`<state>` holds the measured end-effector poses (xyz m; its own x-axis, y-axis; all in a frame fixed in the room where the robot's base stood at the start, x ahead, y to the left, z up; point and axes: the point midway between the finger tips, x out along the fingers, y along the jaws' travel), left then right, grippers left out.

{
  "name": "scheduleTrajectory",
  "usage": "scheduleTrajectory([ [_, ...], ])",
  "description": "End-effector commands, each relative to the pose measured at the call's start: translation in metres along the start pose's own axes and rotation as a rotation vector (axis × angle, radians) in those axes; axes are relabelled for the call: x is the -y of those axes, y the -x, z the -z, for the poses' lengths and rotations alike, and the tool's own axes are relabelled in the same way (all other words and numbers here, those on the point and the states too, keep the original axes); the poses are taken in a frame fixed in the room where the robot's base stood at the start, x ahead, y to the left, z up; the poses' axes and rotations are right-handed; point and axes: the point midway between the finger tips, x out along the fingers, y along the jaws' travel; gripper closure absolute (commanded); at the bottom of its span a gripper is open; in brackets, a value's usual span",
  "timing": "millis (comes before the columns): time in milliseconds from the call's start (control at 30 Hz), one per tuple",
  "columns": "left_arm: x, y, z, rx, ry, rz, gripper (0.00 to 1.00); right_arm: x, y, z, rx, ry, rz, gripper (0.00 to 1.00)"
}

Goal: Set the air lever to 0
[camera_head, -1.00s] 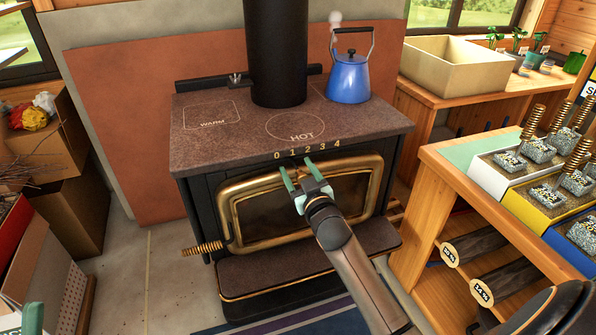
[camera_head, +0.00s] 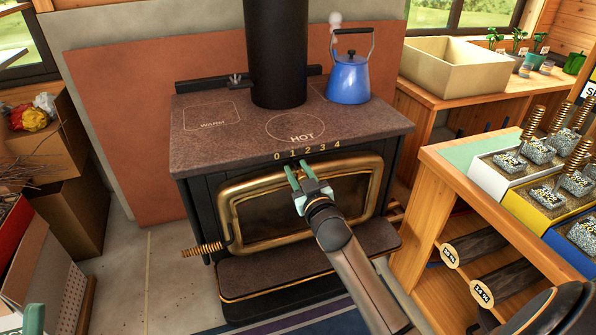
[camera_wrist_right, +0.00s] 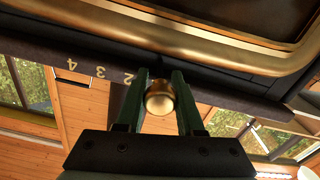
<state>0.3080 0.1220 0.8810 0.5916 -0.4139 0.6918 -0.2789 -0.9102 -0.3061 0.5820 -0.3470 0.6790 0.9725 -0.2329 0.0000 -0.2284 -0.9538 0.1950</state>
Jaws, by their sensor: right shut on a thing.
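My right gripper (camera_head: 298,172) is in front of the stove (camera_head: 290,130), just under the front edge of its top. Its green fingers are shut on the air lever's round brass knob (camera_wrist_right: 159,98), which shows between them in the right wrist view. The number scale 0 to 4 (camera_head: 308,151) runs along the stove's front edge. The fingers are near 1 and 2. In the wrist view the 2, 3 and 4 show to the left of the knob, and the lower numbers are hidden. The lever's shaft is hidden.
The brass-framed stove door (camera_head: 232,222) lies just below the gripper, with a coiled handle (camera_head: 203,249) at its left. A blue kettle (camera_head: 348,80) stands on the stove top. A wooden shelf unit (camera_head: 437,205) with trays stands close on the right.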

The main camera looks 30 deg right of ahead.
Motion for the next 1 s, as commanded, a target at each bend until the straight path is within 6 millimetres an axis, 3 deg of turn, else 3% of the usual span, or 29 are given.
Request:
scheduleTrajectory([
  [733,0.001,-0.001,0.000,0.000,0.001,0.009,0.40,0.002,0.000,-0.001,0.001,-0.001,0.001,1.00],
  [1000,0.001,0.001,-0.002,0.001,0.003,0.008,0.40,0.034,0.000,0.004,0.002,-0.005,0.001,1.00],
])
